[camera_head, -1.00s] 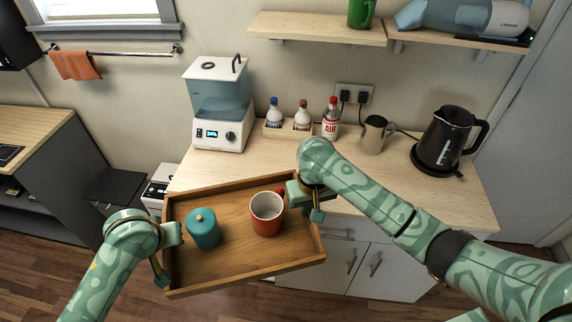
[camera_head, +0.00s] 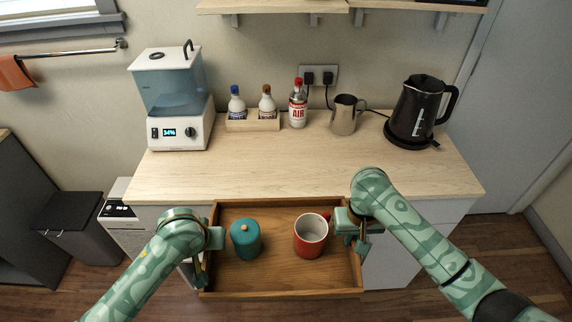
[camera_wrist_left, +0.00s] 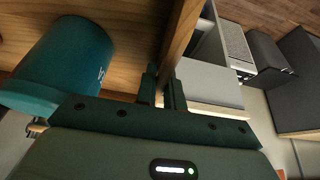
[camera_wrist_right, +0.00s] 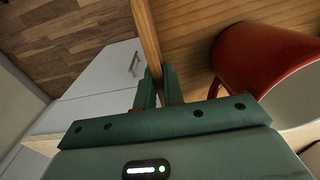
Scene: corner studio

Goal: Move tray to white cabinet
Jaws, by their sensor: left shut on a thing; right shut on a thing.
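A wooden tray (camera_head: 280,284) is held level in front of the white cabinet (camera_head: 398,262) with the light wood top. On the tray stand a teal jar (camera_head: 246,240) with a round knob and a red mug (camera_head: 311,238), both upright. My left gripper (camera_head: 208,240) is shut on the tray's left wall; the left wrist view shows its fingers (camera_wrist_left: 162,92) on both sides of that wall. My right gripper (camera_head: 352,232) is shut on the right wall, with its fingers (camera_wrist_right: 158,90) around it in the right wrist view. The tray's far edge overlaps the cabinet front in the head view.
The front of the top is clear. A dark bin (camera_head: 80,230) stands at left.

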